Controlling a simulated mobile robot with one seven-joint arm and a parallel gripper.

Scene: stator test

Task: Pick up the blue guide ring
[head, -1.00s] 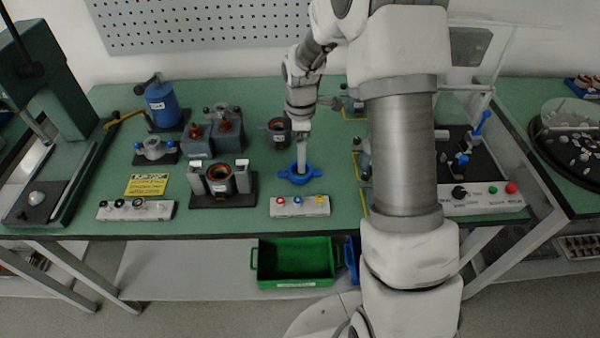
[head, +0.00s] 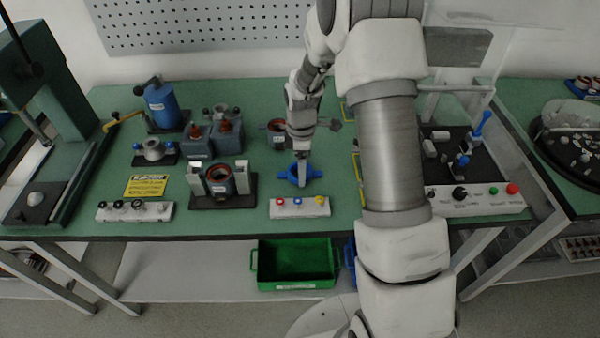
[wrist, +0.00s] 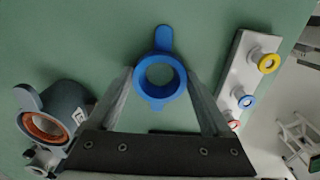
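The blue guide ring (head: 285,174) lies on the green bench behind a white block with coloured rings. It has a tab on two opposite sides. My gripper (head: 302,172) points down at it, and one finger hides the ring's middle in the head view. In the wrist view the ring (wrist: 160,101) sits between the two spread fingers of my gripper (wrist: 159,74), one on each side. Its longer tab points to the top of that view. The gaps at the fingertips are very small, and I cannot tell whether they touch the ring.
The white block (head: 300,212) carries red, blue and yellow rings and stands close in front. A dark fixture with a copper-coloured coil (head: 222,203) is to the left. A dark cylindrical housing (head: 277,140) stands behind. A green bin (head: 252,262) is below the bench edge.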

